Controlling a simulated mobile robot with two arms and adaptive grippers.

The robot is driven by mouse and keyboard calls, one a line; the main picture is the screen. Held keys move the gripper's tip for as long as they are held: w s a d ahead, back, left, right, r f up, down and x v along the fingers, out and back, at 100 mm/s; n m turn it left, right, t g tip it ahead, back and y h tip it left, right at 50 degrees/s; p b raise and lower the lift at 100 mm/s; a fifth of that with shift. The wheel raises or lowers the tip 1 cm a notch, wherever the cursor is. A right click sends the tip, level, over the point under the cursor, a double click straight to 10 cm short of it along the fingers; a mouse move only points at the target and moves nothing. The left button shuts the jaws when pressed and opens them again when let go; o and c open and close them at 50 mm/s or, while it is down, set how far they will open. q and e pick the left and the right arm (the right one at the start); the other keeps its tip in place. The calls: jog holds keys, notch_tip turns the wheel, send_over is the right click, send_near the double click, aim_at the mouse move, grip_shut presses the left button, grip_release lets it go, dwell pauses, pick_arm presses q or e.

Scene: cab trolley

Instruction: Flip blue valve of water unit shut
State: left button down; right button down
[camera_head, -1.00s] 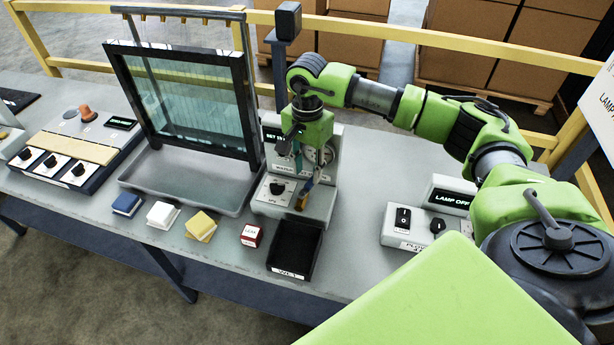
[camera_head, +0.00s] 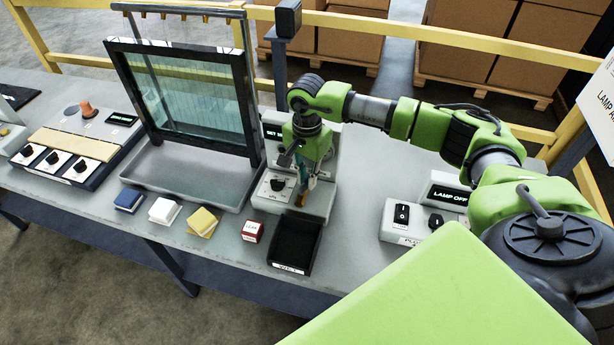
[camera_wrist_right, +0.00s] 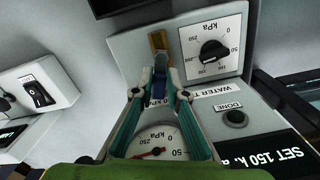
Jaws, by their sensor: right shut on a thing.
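The water unit (camera_head: 318,204) is a grey box with a dial knob (camera_head: 277,184), a round gauge (camera_wrist_right: 157,143) and a display. Its blue valve (camera_wrist_right: 161,68) shows in the wrist view, beside a brass pipe end (camera_wrist_right: 158,41). My right gripper (camera_wrist_right: 160,88) is shut on the blue valve, with its teal fingers over the gauge. In the head view my right gripper (camera_head: 304,182) reaches down over the unit's front right part and mostly hides the valve. My left gripper is in neither view.
A black open bin (camera_head: 296,243) stands in front of the unit. A glass-panelled frame (camera_head: 185,95) over a grey tray (camera_head: 180,181) stands to the left. A lamp unit (camera_head: 405,222) with switches is to the right. Several small coloured blocks line the front edge.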

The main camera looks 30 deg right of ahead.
jog(key=m+b, duration=0.2)
jog(key=m, duration=0.1)
jog(key=shift+s+d+f, duration=0.1)
jog(key=shift+s, duration=0.2)
jog(key=m+b, duration=0.1)
jog(key=m, duration=0.1)
jog(key=m+b, duration=0.1)
jog(key=m, duration=0.1)
jog(key=shift+s, duration=0.4)
jog(key=m+b, duration=0.1)
jog(key=m, duration=0.1)
jog(key=m+b, duration=0.1)
jog(key=m, duration=0.1)
jog(key=shift+s+a, duration=0.2)
jog(key=shift+s, duration=0.2)
jog(key=shift+s+a+m+b, duration=0.1)
jog(key=shift+m+b, duration=0.25)
jog(key=shift+m, duration=0.45)
jog(key=shift+s+a+m+b, duration=0.1)
jog(key=shift+m+b, duration=0.2)
jog(key=shift+m, duration=0.5)
jog(key=c, duration=2)
grip_release()
